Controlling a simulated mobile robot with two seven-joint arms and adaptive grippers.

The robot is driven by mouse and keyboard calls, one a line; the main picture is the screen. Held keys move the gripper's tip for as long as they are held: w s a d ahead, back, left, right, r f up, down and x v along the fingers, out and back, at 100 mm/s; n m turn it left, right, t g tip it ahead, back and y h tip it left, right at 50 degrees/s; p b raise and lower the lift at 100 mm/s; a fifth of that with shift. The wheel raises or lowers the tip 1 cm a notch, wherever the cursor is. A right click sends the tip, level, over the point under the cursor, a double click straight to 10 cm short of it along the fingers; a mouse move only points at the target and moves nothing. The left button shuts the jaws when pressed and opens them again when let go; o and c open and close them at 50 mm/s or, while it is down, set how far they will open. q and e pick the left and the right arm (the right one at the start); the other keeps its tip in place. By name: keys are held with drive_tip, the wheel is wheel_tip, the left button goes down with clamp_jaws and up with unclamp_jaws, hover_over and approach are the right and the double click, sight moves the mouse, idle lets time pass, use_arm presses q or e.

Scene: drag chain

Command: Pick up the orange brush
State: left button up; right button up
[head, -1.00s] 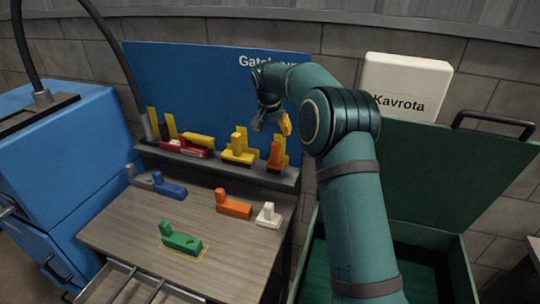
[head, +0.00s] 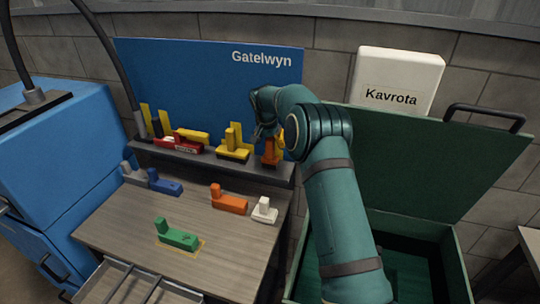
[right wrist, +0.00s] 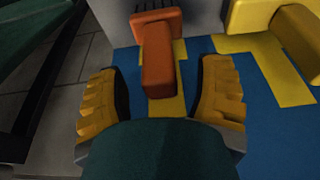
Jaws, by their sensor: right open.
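An orange brush-shaped piece (head: 270,152) stands at the right end of the grey shelf, its handle up. Another orange piece (head: 229,201) lies on the wooden table. My right gripper (head: 270,135) is at the shelf piece, partly hidden by my own arm in the head view. In the right wrist view, my right gripper (right wrist: 162,100) is open, its yellow ridged fingers on either side of the upright orange handle (right wrist: 158,62) with gaps on both sides. My left gripper is not in view.
On the shelf (head: 215,163), a yellow piece (head: 233,146) stands left of the orange one, and a red piece (head: 178,142) farther left. The table (head: 130,215) holds blue, grey, white and green pieces. A blue Gatelwyn board (head: 200,85) rises behind; an open green bin (head: 455,265) is at right.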

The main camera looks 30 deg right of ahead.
drive_tip(key=shift+x, duration=1.25)
clamp_jaws()
drive_tip(key=shift+r, duration=0.15)
